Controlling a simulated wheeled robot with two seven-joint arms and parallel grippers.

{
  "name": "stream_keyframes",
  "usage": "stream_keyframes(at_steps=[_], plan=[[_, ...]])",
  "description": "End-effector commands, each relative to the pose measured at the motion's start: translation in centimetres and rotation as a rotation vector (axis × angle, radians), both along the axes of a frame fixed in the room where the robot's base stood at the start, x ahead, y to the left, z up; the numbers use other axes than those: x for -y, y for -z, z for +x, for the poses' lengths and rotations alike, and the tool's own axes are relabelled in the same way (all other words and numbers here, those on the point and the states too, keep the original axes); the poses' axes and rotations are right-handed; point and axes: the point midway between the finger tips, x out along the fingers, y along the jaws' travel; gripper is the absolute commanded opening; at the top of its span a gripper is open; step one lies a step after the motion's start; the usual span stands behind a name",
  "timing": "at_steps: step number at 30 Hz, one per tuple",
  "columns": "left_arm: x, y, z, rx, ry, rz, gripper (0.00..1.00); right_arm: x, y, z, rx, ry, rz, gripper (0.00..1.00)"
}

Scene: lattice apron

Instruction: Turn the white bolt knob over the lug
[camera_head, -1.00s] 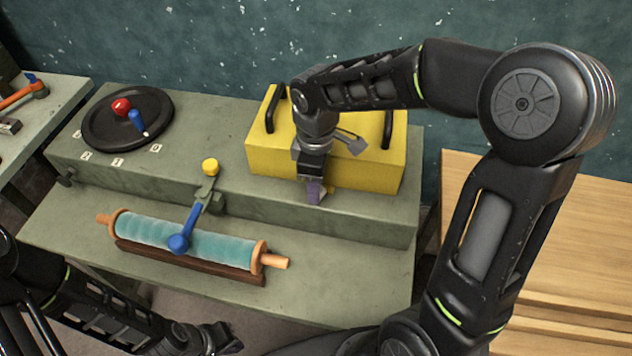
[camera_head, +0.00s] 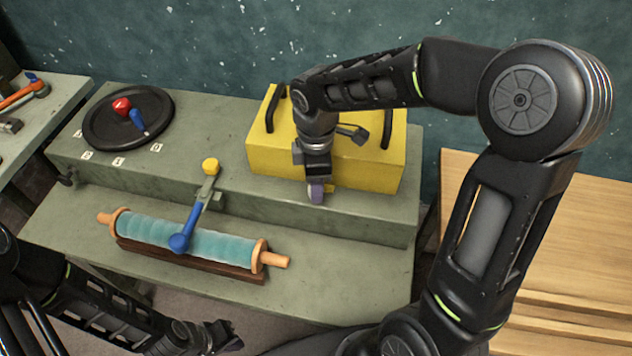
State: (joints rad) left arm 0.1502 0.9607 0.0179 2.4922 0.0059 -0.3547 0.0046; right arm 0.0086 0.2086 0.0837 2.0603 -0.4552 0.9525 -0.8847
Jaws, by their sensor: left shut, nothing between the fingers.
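I cannot make out a white bolt knob or its lug; my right gripper and wrist cover part of the yellow box (camera_head: 365,165). My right gripper (camera_head: 316,190) points down at the front of this box, its purple-grey fingertips low by the front face. The fingers overlap in this view, so their opening and anything between them are hidden. My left gripper (camera_head: 222,340) is shut and empty at the bottom, in front of the bench and away from the box.
The green stepped bench (camera_head: 340,285) carries a teal roller (camera_head: 145,229) in a wooden cradle. A blue-knobbed lever (camera_head: 190,228) crosses the roller, with a yellow ball (camera_head: 211,165) behind. A black dial (camera_head: 100,135) stands at back left. A wooden table (camera_head: 580,220) is at right.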

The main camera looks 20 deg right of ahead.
Motion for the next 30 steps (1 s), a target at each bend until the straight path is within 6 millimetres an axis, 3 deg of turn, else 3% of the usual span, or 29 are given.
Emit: stream_keyframes(at_steps=[8, 17, 30], plan=[[0.0, 0.0, 0.0, 0.0, 0.0, 0.0, 0.0, 0.0, 0.0, 0.0, 0.001, 0.001, 0.001, 0.52], [0.0, -0.3, 0.0, 0.0, 0.0, 0.0, 0.0, 0.0, -0.4, 0.0, 0.001, 0.001, 0.0, 0.52], [-0.4, -4.9, -0.5, -0.019, -0.004, 0.012, 0.0, 0.0, -6.7, 0.1, 0.002, 0.001, -0.001, 0.52]])
